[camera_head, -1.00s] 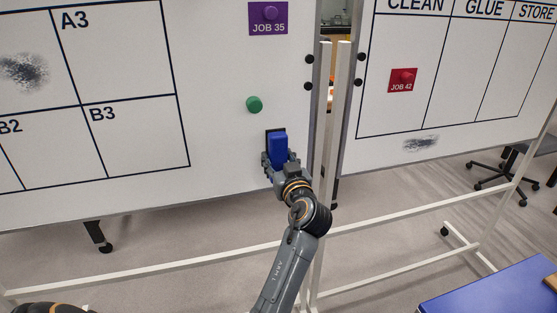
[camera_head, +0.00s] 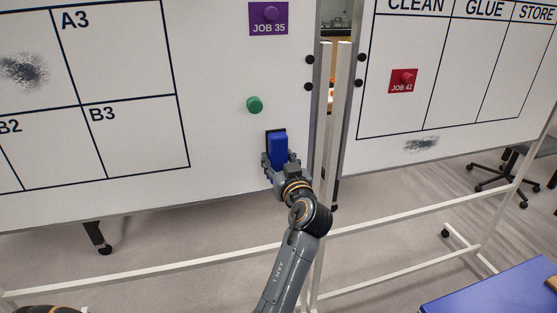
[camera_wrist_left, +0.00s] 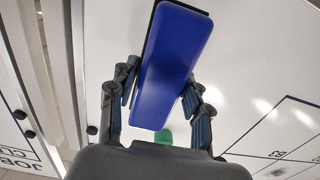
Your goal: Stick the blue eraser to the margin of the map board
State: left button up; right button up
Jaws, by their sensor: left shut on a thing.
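The blue eraser (camera_head: 278,148) has a dark backing and stands upright at the map board (camera_head: 225,60). It is in the blank white margin right of the lettered grid, near the lower right edge. My left gripper (camera_head: 279,160) is shut on the eraser's sides. In the left wrist view the eraser (camera_wrist_left: 172,65) sits between the two fingers, its dark backing towards the white board. I cannot tell for sure whether the backing touches the board. My right gripper is not in view.
A green magnet (camera_head: 254,105) is just above the eraser, and a purple JOB 35 card (camera_head: 268,18) is higher up. A second board (camera_head: 440,90) with a red JOB 42 card (camera_head: 403,81) stands to the right. A blue tabletop (camera_head: 500,290) is at lower right.

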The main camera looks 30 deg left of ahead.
pick_arm(q)
jog(key=shift+w+a, duration=0.5)
jog(key=shift+a, duration=0.05)
dwell(0.8)
jog(key=o, duration=0.9)
